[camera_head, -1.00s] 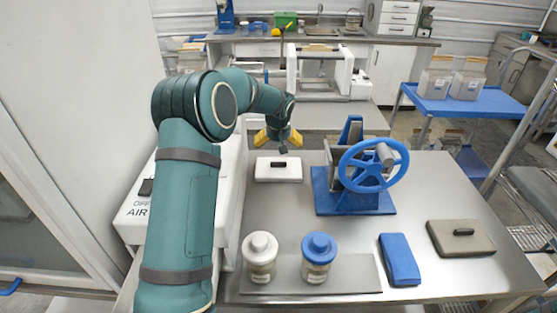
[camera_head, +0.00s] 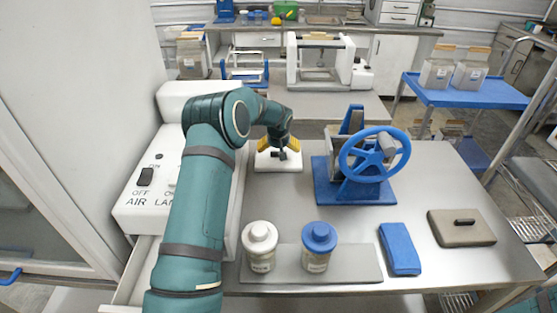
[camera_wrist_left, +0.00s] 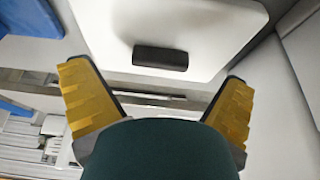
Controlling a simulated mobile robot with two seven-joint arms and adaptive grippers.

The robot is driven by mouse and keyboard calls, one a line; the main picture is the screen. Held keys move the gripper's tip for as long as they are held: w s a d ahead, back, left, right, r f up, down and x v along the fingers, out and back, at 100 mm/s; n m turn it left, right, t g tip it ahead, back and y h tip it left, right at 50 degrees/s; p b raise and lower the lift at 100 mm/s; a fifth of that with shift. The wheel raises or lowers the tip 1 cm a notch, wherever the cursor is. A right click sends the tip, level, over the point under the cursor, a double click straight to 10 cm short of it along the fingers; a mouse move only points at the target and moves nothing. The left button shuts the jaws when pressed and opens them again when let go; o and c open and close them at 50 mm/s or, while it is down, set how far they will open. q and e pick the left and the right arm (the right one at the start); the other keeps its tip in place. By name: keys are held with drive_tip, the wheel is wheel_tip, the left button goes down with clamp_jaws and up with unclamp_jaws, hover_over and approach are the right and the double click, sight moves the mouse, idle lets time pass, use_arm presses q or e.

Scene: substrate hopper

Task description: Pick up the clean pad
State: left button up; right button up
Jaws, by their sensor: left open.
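The clean pad is a white block with a black handle. In the head view the white pad (camera_head: 290,166) lies flat on the steel table, partly hidden by my left gripper (camera_head: 277,147), which is just above or behind it. In the left wrist view the white pad (camera_wrist_left: 215,30) fills the top, with its black handle (camera_wrist_left: 160,58) ahead of the spread yellow fingers of my left gripper (camera_wrist_left: 158,95). The gripper is open, and nothing shows between its fingers. My right gripper is not in view.
A blue hand-wheel device (camera_head: 355,170) stands right of the white pad. A white switch box (camera_head: 150,195) is on the left. Two jars, white-lidded (camera_head: 260,245) and blue-lidded (camera_head: 318,245), stand in front beside a folded blue cloth (camera_head: 400,249).

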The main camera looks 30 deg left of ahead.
use_arm(q)
drive_tip(key=x, duration=0.2)
drive_tip(key=shift+w+f, duration=0.15)
drive_tip(key=shift+f, duration=0.2)
drive_tip(key=c, duration=1.3)
